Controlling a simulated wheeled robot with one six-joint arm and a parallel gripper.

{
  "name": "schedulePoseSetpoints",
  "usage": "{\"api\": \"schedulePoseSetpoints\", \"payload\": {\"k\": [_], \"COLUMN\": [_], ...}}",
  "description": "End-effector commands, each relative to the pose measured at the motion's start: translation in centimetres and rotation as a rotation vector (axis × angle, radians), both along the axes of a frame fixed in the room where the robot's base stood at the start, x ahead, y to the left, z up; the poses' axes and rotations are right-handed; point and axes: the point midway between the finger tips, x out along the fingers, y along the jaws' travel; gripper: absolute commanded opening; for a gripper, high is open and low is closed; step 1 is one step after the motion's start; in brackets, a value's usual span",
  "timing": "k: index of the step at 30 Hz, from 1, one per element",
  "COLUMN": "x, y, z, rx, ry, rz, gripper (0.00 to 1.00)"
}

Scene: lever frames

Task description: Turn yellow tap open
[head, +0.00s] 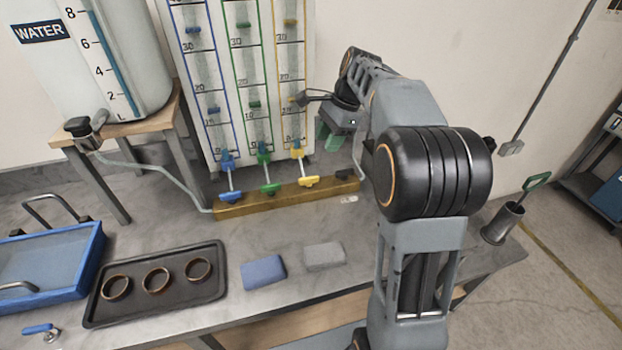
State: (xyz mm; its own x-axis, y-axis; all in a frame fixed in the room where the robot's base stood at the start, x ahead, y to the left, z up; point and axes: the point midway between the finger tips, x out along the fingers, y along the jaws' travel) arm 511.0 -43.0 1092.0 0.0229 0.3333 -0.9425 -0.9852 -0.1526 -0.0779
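The yellow tap (309,182) sits on a brass bar (285,197) at the foot of the gauge panel. Its short yellow handle lies roughly along the bar, like the blue handle (230,195) and green handle (270,188) to its left. A thin tube rises from it to a yellow fitting (297,150). A black handle (343,174) is at the bar's right end. My gripper (328,136) hangs behind and above the yellow tap, slightly right, apart from it. Its teal finger parts are partly hidden by my wrist, so the gap between them is unclear.
The gauge panel (308,40) stands close behind the taps. A water tank (120,60) on a wooden stand is left. In front lie a dark tray (155,307) with three rings, a blue block (263,272) and a grey block (324,256). A metal cup (503,224) stands right.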

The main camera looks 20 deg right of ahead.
Motion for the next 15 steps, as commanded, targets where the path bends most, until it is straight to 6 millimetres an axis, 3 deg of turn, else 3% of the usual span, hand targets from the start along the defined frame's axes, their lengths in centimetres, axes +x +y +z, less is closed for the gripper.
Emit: {"api": "schedulePoseSetpoints", "payload": {"k": [3, 7, 15], "x": [1.5, 2.1, 2.2], "y": [-0.8, -1.0, 0.6], "z": [-0.6, -1.4, -5.6], "rx": [0.035, 0.053, 0.056], "ry": [0.052, 0.082, 0.089], "rz": [-0.093, -0.142, -0.151], "gripper": [0.39, 0.39, 0.39]}}
